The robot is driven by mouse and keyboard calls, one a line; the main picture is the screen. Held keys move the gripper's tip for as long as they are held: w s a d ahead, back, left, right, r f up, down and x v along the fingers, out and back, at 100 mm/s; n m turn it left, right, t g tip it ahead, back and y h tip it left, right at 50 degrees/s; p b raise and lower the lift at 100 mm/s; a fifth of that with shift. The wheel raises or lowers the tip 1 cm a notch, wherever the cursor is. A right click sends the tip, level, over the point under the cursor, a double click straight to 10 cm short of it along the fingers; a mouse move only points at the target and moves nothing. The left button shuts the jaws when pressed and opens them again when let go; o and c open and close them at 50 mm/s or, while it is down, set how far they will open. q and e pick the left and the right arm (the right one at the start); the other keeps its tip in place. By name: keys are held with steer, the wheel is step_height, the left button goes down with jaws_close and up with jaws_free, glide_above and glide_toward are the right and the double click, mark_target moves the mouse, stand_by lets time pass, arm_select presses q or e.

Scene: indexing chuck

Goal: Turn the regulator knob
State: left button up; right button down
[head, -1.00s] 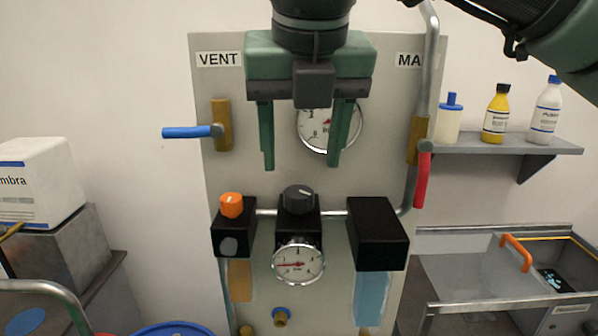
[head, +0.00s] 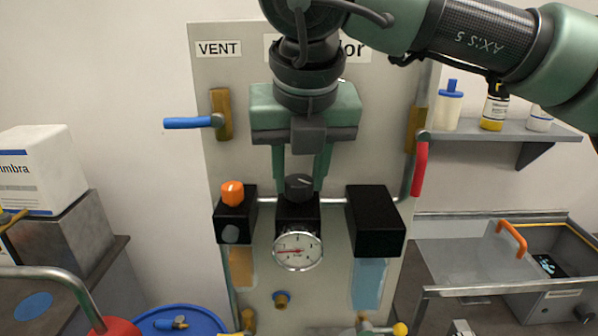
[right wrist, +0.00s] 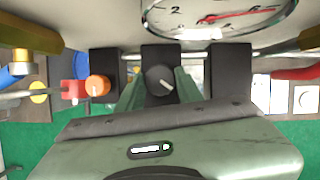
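The regulator knob (head: 299,185) is black with a pale pointer line, on top of the middle black block of the panel. It also shows in the right wrist view (right wrist: 160,81). The regulator's round gauge (head: 298,251) is just below, its red needle pointing left. My right gripper (head: 300,182) points down from above, with one green finger on each side of the knob. In the right wrist view I see no gap between the fingers and the knob, so it looks shut on it. The contact at the fingertips is partly hidden. My left gripper is out of view.
An orange knob (head: 232,193) sits close on the left, and a plain black block (head: 376,220) on the right. A blue-handled lever (head: 190,123) and a red-handled lever (head: 420,168) flank the panel. Bottles stand on a shelf (head: 500,138) at the right.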

steer(key=shift+w+f+n+y+b, duration=0.1)
steer(key=shift+f+n+y+b, duration=0.2)
steer(key=shift+n+b, duration=0.65)
steer(key=shift+d+r+n+g+y+b, duration=0.15)
steer(key=shift+n+y+b, duration=0.1)
steer(key=shift+n, duration=0.35)
steer(key=shift+a+r+n+g+y+b, duration=0.15)
steer(key=shift+n+y, duration=0.1)
steer(key=shift+n, duration=0.3)
steer(key=shift+d, duration=0.1)
steer(key=c, duration=0.9)
jaws_free()
steer(key=shift+c, duration=0.2)
steer(key=b+v, duration=0.1)
steer(key=v, duration=0.6)
steer(key=shift+r, duration=0.35)
